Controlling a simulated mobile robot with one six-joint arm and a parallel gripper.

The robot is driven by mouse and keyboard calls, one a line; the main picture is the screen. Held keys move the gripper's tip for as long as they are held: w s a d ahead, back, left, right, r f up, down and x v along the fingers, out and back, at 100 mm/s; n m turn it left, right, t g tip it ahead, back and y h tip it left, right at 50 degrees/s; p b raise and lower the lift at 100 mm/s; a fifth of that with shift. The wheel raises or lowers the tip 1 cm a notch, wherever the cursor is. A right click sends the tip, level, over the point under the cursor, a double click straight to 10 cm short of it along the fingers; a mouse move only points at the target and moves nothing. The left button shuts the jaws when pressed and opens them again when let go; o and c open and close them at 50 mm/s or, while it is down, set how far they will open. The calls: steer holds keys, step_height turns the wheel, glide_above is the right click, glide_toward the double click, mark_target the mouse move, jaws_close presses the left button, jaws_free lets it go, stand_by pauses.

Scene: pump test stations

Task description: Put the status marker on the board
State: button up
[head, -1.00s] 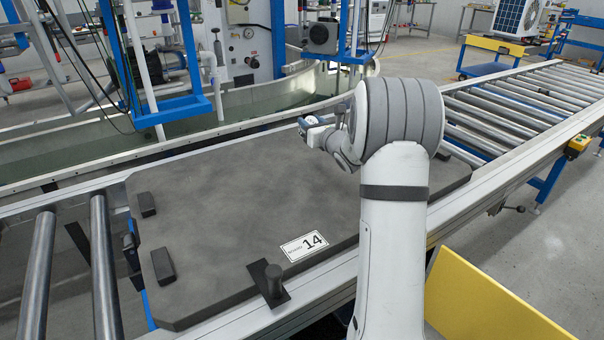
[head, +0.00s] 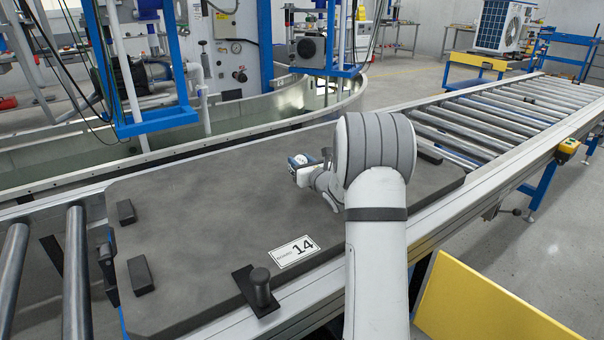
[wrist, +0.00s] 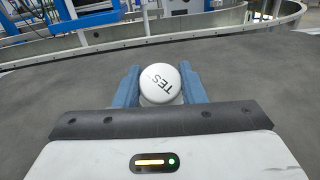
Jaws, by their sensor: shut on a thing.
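The status marker (wrist: 160,85) is a white round disc with the letters "TES" visible, seen in the wrist view. My gripper (wrist: 160,88) is shut on it, with a blue finger on each side. In the head view my gripper (head: 303,163) is over the far middle part of the dark grey board (head: 200,220); the marker is hard to make out there. I cannot tell whether the marker touches the board. The board lies on the conveyor and bears a white label (head: 294,252) reading 14 near its front edge.
Small black blocks (head: 141,275) stand at the board's left end, and a black post (head: 261,287) at its front edge. A curved metal tank (head: 250,118) lies behind. Rollers (head: 520,110) run off to the right. A yellow panel (head: 490,300) stands at the front right.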

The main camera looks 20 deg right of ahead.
steer(key=shift+f, duration=1.35)
steer(key=shift+f+b, duration=0.2)
steer(key=shift+b, duration=0.25)
steer(key=o, duration=1.1)
steer(key=shift+r, duration=0.2)
steer(key=shift+s+p, duration=0.3)
steer(key=s, duration=0.3)
steer(key=s+p, duration=0.1)
steer(key=s, duration=0.3)
steer(key=s+d+p, duration=0.1)
steer(key=s, duration=0.3)
steer(key=shift+s+d, duration=0.1)
steer(key=shift+s, duration=0.1)
